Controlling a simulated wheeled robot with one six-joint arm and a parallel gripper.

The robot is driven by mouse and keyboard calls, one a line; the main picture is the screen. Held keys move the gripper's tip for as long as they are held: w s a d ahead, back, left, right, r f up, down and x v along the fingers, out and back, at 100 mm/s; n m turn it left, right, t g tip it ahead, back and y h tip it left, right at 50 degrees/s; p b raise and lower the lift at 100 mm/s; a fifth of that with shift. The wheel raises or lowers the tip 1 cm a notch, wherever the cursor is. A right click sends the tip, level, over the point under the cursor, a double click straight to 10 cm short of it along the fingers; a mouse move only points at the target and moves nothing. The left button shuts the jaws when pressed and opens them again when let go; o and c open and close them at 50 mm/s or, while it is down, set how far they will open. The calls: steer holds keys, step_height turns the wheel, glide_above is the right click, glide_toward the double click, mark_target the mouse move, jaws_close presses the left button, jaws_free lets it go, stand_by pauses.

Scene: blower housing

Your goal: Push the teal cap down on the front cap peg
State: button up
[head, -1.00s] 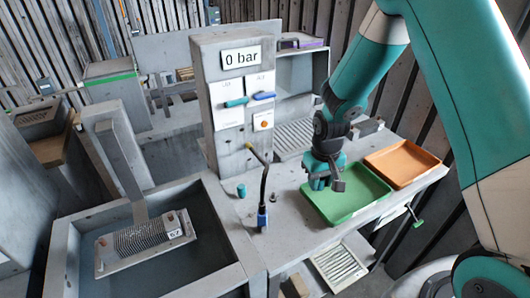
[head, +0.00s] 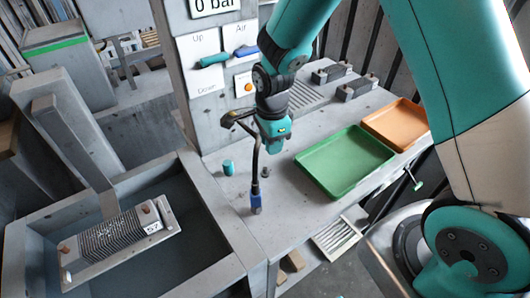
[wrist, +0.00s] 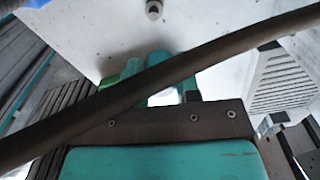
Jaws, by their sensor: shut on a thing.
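My gripper (head: 273,148) points down over the bench, left of the green tray. In the wrist view, its fingers (wrist: 163,88) are shut on a rounded teal piece, which looks like the teal cap (wrist: 160,58); a dark tube crosses in front and partly hides it. A short bare grey peg (head: 265,172) stands on the bench just below the gripper in the head view, with a gap between. A peg also shows at the top of the wrist view (wrist: 153,10). A second small teal cylinder (head: 228,168) stands upright on the bench to the left.
A bent dark tube with a blue base (head: 256,208) rises close beside the gripper. The green tray (head: 345,162) and orange tray (head: 398,125) lie to the right. A sunken basin (head: 190,262) with a finned part (head: 112,240) is at left. A panel with levers (head: 208,60) stands behind.

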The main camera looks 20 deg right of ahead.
steer(key=m, duration=0.1)
steer(key=a+m, duration=0.1)
steer(key=m+b, duration=0.1)
steer(key=m, duration=0.1)
steer(key=shift+s+a+f, duration=0.25)
steer(key=shift+a+f, duration=0.05)
steer(key=shift+a, duration=0.1)
steer(key=shift+f+b, duration=1.65)
steer(key=shift+f, duration=0.3)
steer(key=shift+r+p, duration=0.1)
steer(key=shift+p, duration=0.2)
steer(key=shift+f+b, duration=0.45)
steer(key=shift+f, duration=0.3)
steer(key=shift+f, duration=0.15)
steer(key=shift+f+b, duration=0.3)
steer(key=shift+f, duration=0.1)
steer(key=shift+f, duration=0.35)
stand_by(0.3)
